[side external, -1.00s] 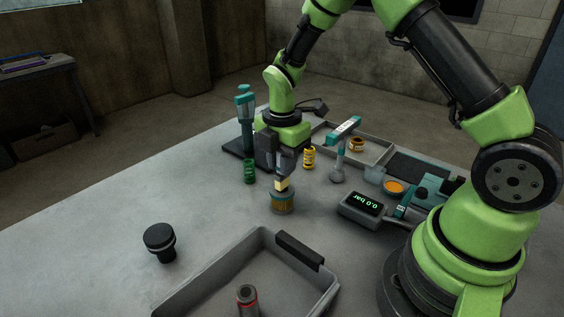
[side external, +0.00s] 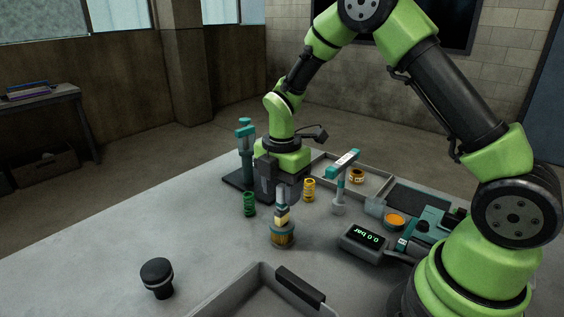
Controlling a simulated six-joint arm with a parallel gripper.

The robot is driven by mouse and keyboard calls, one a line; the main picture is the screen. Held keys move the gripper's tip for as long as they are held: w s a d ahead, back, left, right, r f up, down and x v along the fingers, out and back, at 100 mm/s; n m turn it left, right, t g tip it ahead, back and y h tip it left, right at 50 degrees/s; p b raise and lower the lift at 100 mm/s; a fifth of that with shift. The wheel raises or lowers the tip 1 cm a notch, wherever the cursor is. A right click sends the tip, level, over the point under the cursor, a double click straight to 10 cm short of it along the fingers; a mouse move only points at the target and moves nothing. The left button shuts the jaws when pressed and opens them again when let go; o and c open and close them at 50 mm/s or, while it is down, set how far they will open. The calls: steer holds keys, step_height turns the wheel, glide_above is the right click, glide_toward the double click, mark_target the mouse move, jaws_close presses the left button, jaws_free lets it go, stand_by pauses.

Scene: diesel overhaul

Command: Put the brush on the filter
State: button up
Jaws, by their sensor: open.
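The filter (side external: 283,237), a short orange-brown cylinder with a grey-teal top, stands upright on the grey table. The brush (side external: 282,217) is upright on top of it, its pale bristle end down against the filter's top and its grey handle up. My gripper (side external: 281,188) is open just above, its dark fingers around or just behind the upper handle. I cannot tell whether a finger still touches the handle.
A green spring (side external: 249,204) and a yellow spring (side external: 309,189) stand nearby. A teal-handled tool (side external: 341,180), a gauge (side external: 363,243) and a black-capped part (side external: 157,277) surround the filter. A grey tray (side external: 235,290) lies in front. The table at left is clear.

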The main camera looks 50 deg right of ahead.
step_height(320, 180, up, 10)
steer(key=shift+r, duration=0.15)
steer(key=s+a+r+m+t, duration=0.1)
steer(key=s+r+m+t, duration=0.1)
steer(key=s+m, duration=0.4)
steer(key=s+a+r+m+t+y, duration=0.1)
steer(key=s+a+r+m+t, duration=0.1)
steer(key=s+r+m, duration=0.2)
steer(key=s+a+r+m+t+y, duration=0.1)
steer(key=s+r+m+t, duration=0.2)
steer(key=s+m, duration=0.5)
steer(key=m, duration=0.4)
steer(key=shift+s+a+r, duration=0.25)
steer(key=shift+s+a, duration=0.1)
